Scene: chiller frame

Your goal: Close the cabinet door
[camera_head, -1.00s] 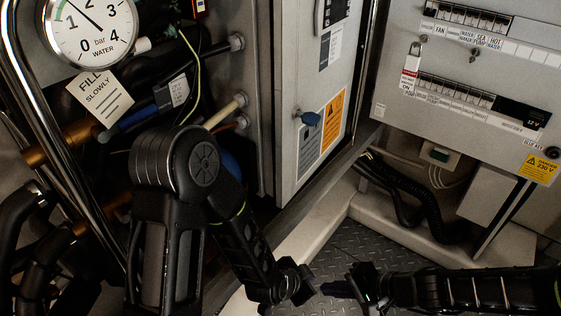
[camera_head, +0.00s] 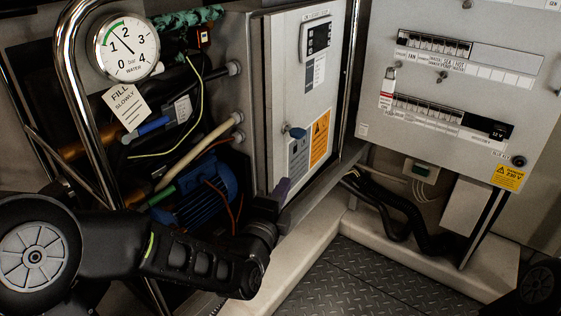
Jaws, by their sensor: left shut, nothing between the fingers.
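The cabinet door (camera_head: 288,92) is a pale grey upright panel in the middle of the head view. It bears a dark display, a blue handle (camera_head: 297,132) and grey and orange labels. The door's left edge stands out beside a grey side wall; I cannot tell how far it is from its frame. My left gripper (camera_head: 281,190) is at the door's lower left corner, below the handle, fingers pointing up. It is shut and empty; I cannot tell whether it touches the door. My right gripper is out of view; a dark part of mine shows at lower right.
Pipes, a pressure gauge (camera_head: 126,47), a paper tag (camera_head: 126,106) and a blue motor (camera_head: 199,198) fill the left side. A chrome rail (camera_head: 65,75) stands before them. A switch panel (camera_head: 458,78) is at right. Black hoses (camera_head: 394,212) lie near the checkered floor (camera_head: 350,283).

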